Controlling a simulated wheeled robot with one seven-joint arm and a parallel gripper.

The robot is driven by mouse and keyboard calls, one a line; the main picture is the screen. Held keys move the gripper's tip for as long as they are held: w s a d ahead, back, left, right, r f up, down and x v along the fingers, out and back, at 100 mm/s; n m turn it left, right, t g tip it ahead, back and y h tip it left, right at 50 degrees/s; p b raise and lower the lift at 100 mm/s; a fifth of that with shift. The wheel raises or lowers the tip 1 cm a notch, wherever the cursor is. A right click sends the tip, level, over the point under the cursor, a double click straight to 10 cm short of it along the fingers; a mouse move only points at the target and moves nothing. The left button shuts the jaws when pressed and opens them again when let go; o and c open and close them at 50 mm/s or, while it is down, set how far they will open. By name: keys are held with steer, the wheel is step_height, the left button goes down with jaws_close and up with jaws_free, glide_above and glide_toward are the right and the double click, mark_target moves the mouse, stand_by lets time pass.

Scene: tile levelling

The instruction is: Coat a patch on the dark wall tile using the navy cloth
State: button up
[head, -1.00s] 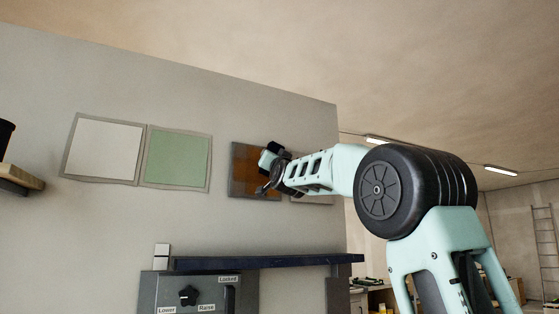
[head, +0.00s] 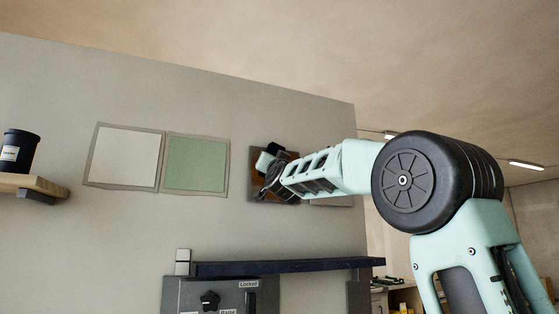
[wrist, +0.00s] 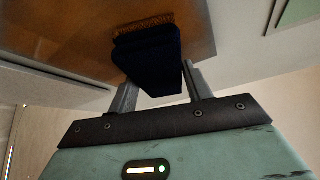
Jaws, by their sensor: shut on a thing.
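The dark wall tile (head: 256,159) hangs on the grey wall, right of the green tile. It shows an orange-brown area, partly hidden behind my gripper. In the wrist view the tile (wrist: 60,40) fills the top with a brown-orange surface. My gripper (head: 268,178) is in front of the tile. In the wrist view my gripper (wrist: 160,92) is shut on the navy cloth (wrist: 150,62), a thick dark pad. The pad's far end has a brown, rough edge close against the tile; I cannot tell whether it touches.
A white tile (head: 125,157) and a green tile (head: 196,164) hang to the left. A pale tile (head: 332,201) is right of the dark one. A dark shelf (head: 290,267) and a grey control panel (head: 212,290) are below. A black pot (head: 20,150) stands on a wooden shelf (head: 30,184).

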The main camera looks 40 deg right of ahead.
steer(key=shift+w+a+p, duration=0.25)
steer(key=shift+a+p, duration=0.05)
steer(key=shift+a, duration=0.55)
steer(key=shift+w+a+p, duration=0.25)
steer(key=shift+a+p, duration=0.05)
steer(key=shift+a, duration=0.55)
steer(key=shift+w+a+p, duration=0.25)
steer(key=shift+a+p, duration=0.05)
steer(key=shift+a, duration=0.55)
steer(key=s+a+b, duration=0.1)
steer(key=s+b, duration=0.1)
steer(key=s, duration=0.3)
steer(key=shift+s+a, duration=0.3)
steer(key=shift+s, duration=0.1)
steer(key=s, duration=0.1)
steer(key=s+a, duration=0.1)
steer(key=shift+s+b, duration=0.4)
steer(key=shift+d, duration=0.1)
